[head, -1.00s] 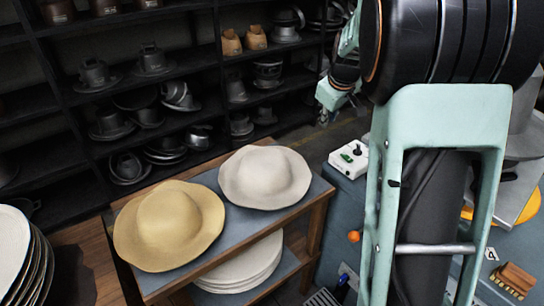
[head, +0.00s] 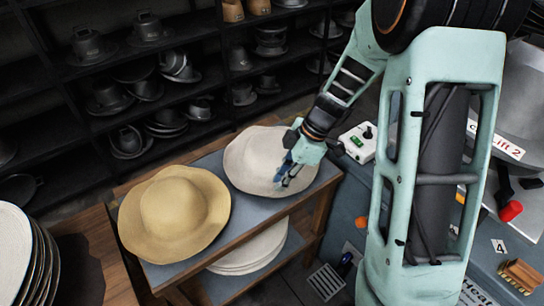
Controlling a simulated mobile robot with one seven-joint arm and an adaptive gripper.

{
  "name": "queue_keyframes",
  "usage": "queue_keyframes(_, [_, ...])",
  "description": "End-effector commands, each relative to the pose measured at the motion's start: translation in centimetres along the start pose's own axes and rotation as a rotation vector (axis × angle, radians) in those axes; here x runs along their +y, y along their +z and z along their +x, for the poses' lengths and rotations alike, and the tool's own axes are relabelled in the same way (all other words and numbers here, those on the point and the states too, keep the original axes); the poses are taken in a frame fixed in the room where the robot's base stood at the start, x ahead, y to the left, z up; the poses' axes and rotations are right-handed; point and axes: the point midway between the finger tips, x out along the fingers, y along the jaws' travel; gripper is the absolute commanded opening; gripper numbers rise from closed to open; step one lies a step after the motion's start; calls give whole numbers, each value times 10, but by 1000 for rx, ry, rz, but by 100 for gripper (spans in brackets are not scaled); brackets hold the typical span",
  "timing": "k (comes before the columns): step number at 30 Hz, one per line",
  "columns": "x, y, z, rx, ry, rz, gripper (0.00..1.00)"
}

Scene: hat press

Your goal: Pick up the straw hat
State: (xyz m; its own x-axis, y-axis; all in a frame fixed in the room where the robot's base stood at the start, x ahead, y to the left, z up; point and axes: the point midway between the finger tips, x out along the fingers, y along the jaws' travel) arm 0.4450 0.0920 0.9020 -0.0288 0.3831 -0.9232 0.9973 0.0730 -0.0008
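The straw hat (head: 172,212) is yellow-tan with a round crown and a wavy brim. It lies crown up on the left part of the small table's blue-grey top (head: 256,207). My gripper (head: 284,180) is over the right part of the white hat (head: 252,158), which lies beside the straw hat on the same top. The gripper is to the right of the straw hat and apart from it. I cannot tell whether its fingers touch the white hat or how far they are spread. My gripper hides part of the white hat.
A stack of white hats (head: 250,250) lies on the table's lower shelf. A stack of discs (head: 22,262) stands at the left edge. Dark shelves (head: 205,88) with metal hat forms line the back. A control box (head: 358,142) and a grey press (head: 522,105) are at the right.

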Motion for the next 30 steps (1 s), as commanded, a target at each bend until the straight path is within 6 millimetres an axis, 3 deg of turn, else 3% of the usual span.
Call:
queue_keyframes(18, [1,3,63,-1,-1,2,14])
queue_keyframes(26, [2,3,66,-2,2,2,14])
queue_keyframes(30, [2,3,66,-2,2,2,2])
